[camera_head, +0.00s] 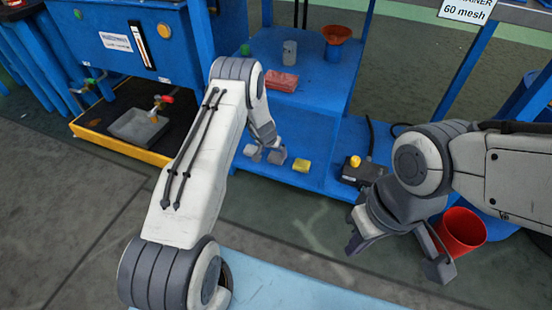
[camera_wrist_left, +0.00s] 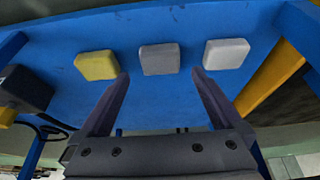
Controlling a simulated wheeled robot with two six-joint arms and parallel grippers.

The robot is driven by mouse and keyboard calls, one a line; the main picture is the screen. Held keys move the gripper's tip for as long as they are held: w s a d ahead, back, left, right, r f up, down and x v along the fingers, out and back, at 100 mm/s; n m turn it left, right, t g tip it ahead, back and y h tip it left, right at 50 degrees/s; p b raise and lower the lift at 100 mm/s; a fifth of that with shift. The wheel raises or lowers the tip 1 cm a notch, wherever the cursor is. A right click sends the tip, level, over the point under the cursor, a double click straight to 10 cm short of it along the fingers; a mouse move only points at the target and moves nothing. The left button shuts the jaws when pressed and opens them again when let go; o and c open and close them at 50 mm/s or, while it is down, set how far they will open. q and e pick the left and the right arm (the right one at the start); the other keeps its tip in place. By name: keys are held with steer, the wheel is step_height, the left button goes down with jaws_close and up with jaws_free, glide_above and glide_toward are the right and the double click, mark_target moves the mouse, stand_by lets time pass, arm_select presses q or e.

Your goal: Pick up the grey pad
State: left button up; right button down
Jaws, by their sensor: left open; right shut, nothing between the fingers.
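The grey pad (camera_wrist_left: 160,59) lies on the blue shelf (camera_wrist_left: 140,27) between a yellow pad (camera_wrist_left: 97,65) and a light grey pad (camera_wrist_left: 227,53) in the left wrist view. My left gripper (camera_wrist_left: 161,77) is open and empty. Its fingertips point toward the grey pad, one toward each side of it, with the pad not gripped. In the head view my left gripper (camera_head: 266,152) is low over the shelf, beside the yellow pad (camera_head: 302,166), and partly hides the other pads.
A black box with a yellow button (camera_head: 356,162) stands right of the pads. A red bucket (camera_head: 461,230) is near my right gripper. A red packet (camera_head: 282,81), a grey cup (camera_head: 289,52) and a red-brown funnel (camera_head: 336,34) stand on the upper shelf.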

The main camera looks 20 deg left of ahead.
mark_target(276, 156)
arm_select(q)
steer(key=shift+x, duration=1.35)
steer(key=shift+b+x, duration=1.4)
steer(key=shift+x, duration=0.6)
steer(key=shift+w+r, duration=0.15)
steer(key=shift+w, duration=0.05)
steer(key=c, duration=1.2)
steer(key=shift+o, duration=0.2)
steer(key=shift+r, duration=0.1)
